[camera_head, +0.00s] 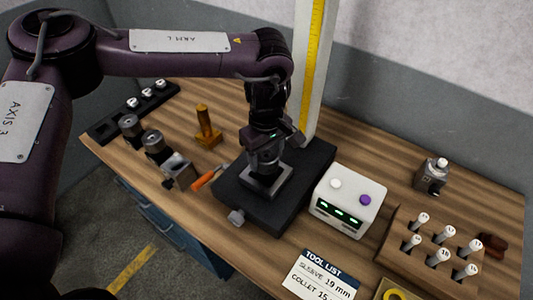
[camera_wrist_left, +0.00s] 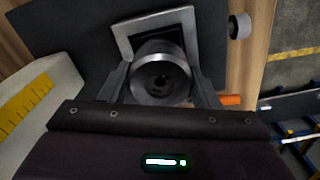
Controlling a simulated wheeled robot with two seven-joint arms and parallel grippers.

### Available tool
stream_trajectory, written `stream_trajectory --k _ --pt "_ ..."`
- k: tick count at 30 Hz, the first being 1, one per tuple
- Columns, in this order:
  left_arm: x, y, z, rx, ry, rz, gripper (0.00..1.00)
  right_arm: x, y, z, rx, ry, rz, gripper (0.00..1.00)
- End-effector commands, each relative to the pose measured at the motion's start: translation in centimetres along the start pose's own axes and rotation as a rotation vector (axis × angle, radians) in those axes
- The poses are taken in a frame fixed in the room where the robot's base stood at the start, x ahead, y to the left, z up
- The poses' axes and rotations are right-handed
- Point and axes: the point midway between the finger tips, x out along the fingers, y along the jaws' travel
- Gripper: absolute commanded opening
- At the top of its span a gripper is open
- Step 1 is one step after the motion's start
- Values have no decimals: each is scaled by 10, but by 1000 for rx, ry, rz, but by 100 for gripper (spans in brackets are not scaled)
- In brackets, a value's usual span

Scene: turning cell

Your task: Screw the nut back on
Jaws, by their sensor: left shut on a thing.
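A round metal nut (camera_wrist_left: 160,62) with a dark hole in its middle sits at a square grey metal frame (camera_wrist_left: 122,38). In the head view the square frame (camera_head: 265,185) stands on a black base plate (camera_head: 283,215). My left gripper (camera_head: 267,155) points down over it. In the left wrist view the two fingers of my left gripper (camera_wrist_left: 160,85) are on either side of the nut, shut on it. The thread beneath the nut is hidden. My right gripper is not in view.
A white box (camera_head: 348,200) with green displays stands right of the plate. A wooden block (camera_head: 430,245) holds several numbered pegs. An orange-handled tool (camera_head: 207,178) lies left of the plate. Dark metal holders (camera_head: 155,145) and a brass-coloured piece (camera_head: 206,128) stand further left.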

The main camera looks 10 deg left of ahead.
Motion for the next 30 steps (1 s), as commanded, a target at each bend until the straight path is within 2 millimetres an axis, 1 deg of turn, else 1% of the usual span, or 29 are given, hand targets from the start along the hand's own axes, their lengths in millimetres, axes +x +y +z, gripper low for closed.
stream_trajectory --k 1,3,9,10,15,24,26,30 --pt "-4 2 -2 33 4 9 30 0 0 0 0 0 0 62" --pt "-5 3 -2 64 4 9 30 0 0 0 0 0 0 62" --pt "-5 3 -2 66 4 10 30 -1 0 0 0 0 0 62" --pt "-5 3 -2 66 4 10 60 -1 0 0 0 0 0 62" --pt "-3 2 -1 67 3 7 82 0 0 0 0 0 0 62" --pt "-3 1 -1 67 2 4 82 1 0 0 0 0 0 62" --pt "-8 2 -1 67 3 5 82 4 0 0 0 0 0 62" --pt "-28 2 -1 66 4 9 82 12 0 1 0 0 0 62"
